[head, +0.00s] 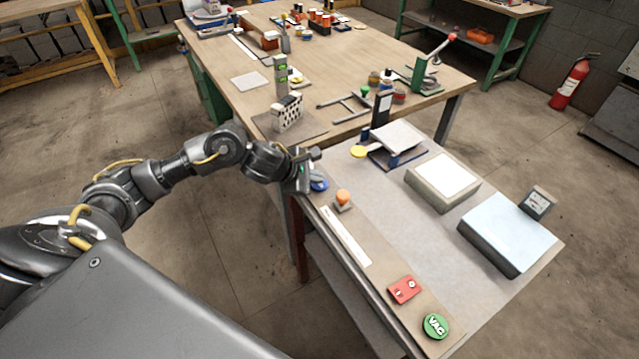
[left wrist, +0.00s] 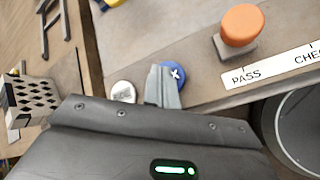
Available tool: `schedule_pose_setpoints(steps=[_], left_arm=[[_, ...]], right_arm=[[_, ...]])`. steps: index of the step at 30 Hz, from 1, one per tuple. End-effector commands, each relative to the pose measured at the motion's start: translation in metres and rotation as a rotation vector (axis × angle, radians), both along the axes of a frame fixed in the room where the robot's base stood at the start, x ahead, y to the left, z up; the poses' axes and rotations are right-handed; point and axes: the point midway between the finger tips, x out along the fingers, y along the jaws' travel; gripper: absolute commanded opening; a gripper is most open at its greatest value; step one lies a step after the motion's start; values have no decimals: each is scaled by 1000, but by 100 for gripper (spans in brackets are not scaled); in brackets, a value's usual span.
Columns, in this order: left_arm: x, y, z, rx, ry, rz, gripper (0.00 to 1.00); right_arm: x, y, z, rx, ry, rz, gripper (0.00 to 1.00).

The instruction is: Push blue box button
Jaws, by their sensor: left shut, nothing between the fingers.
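A round blue button (head: 319,182) with a white mark sits at the near left edge of the workbench. It also shows in the left wrist view (left wrist: 176,76), partly hidden behind my fingers. My left gripper (head: 309,178) is right beside or over the button in the head view. In the left wrist view its fingers (left wrist: 163,80) are shut and empty, overlapping the button's left side. I cannot tell whether the fingertips touch it. My right gripper is not in view.
An orange knob (head: 343,197) stands just right of the button, above a white label strip (head: 345,236). A red plate (head: 404,289) and green VAC disc (head: 435,326) lie nearer. A perforated block (head: 287,112) stands behind. White-topped boxes (head: 443,180) occupy the bench's right side.

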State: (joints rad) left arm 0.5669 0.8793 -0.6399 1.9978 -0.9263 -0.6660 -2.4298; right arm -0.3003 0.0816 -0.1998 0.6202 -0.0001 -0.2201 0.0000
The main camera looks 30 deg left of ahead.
Motion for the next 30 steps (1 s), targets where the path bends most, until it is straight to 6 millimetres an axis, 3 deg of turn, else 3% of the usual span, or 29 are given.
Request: schedule_pose_setpoints(steps=[18,30], left_arm=[[0,0,57,-1,-2,-1,0],[0,0,60,-1,0,-1,0]], right_arm=[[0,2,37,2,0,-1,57],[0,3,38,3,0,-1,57]])
